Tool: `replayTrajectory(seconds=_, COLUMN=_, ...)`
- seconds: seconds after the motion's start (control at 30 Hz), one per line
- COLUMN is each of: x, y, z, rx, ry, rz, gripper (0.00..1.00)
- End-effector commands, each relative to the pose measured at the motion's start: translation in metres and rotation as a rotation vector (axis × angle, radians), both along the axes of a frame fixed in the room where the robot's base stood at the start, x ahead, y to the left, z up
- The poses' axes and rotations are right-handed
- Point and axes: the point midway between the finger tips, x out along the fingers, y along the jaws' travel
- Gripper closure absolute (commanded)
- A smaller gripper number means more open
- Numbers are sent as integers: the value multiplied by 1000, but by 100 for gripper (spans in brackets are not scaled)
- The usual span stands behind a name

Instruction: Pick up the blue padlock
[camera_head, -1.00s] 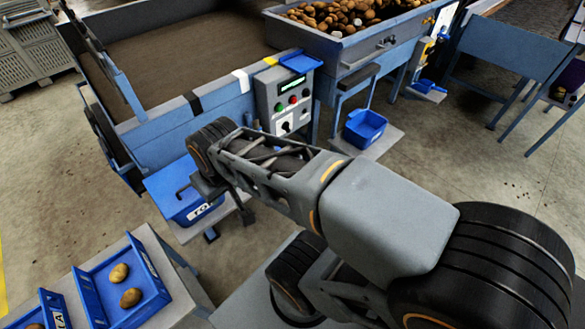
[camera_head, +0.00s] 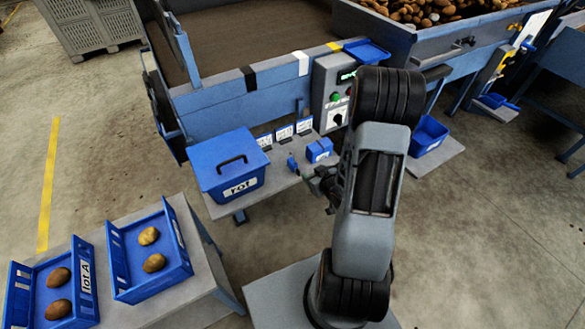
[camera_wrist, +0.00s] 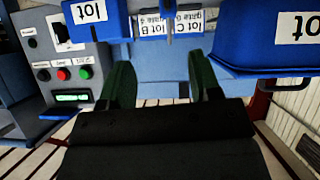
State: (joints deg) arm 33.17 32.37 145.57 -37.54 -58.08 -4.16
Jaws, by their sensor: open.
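A small blue object (camera_head: 292,162), likely the blue padlock, stands on the grey side table (camera_head: 278,186), between the lidded blue bin (camera_head: 230,165) and a small blue box (camera_head: 319,150). My gripper (camera_head: 312,182) is above the table's front right part, close to the small blue object but apart from it. In the wrist view my gripper (camera_wrist: 162,80) is open, its two green fingers spread with nothing between them.
Several white label cards (camera_head: 284,132) stand behind the small blue object. The control panel (camera_head: 335,98) rises behind the table. Two blue trays with potatoes, the left tray (camera_head: 84,284) and the right tray (camera_head: 120,262), sit at lower left. A blue crate (camera_head: 428,136) stands right of my arm.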

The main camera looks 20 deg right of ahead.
Motion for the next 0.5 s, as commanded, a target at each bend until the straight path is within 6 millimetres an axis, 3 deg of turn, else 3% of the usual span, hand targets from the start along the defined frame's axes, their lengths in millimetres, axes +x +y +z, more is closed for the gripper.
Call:
replayTrajectory(seconds=0.03, x=-5, y=1, z=-11, rx=27, ry=-24, rz=1, gripper=43)
replayTrajectory(seconds=0.23, x=-11, y=4, z=-23, rx=88, ry=-111, rz=8, gripper=43)
replayTrajectory(seconds=0.5, x=4, y=6, z=-37, rx=96, ry=-131, rz=13, gripper=43)
